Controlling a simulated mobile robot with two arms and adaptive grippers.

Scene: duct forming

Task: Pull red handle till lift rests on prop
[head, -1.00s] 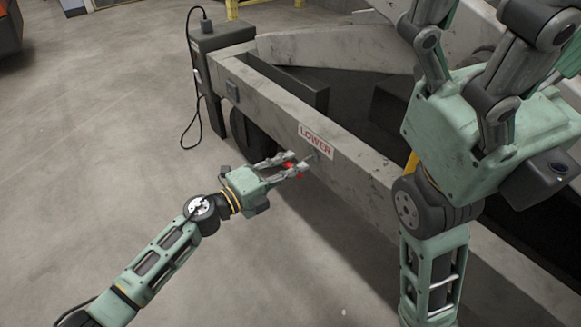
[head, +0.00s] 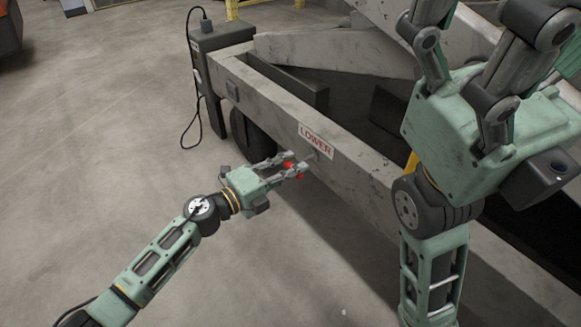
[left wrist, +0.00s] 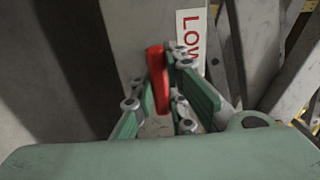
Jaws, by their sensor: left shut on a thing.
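The red handle (head: 289,166) sits on the near side of the grey lift frame (head: 350,178), beside the LOWER label (head: 316,140). My left gripper (head: 296,169) is closed around it, with red showing between and beside the fingers. In the left wrist view the red handle (left wrist: 157,76) stands between the green finger pads, in front of the label (left wrist: 190,38). The lift's sloping beams (head: 335,50) show behind the frame. The prop cannot be made out. My right gripper (head: 490,130) is raised at the right, its fingertips cut off by the top edge.
A grey box (head: 222,36) with a hanging black cable (head: 184,115) stands at the frame's far corner. A yellow rail (head: 232,10) is behind it. The concrete floor (head: 100,130) at the left is clear. My right arm covers part of the frame.

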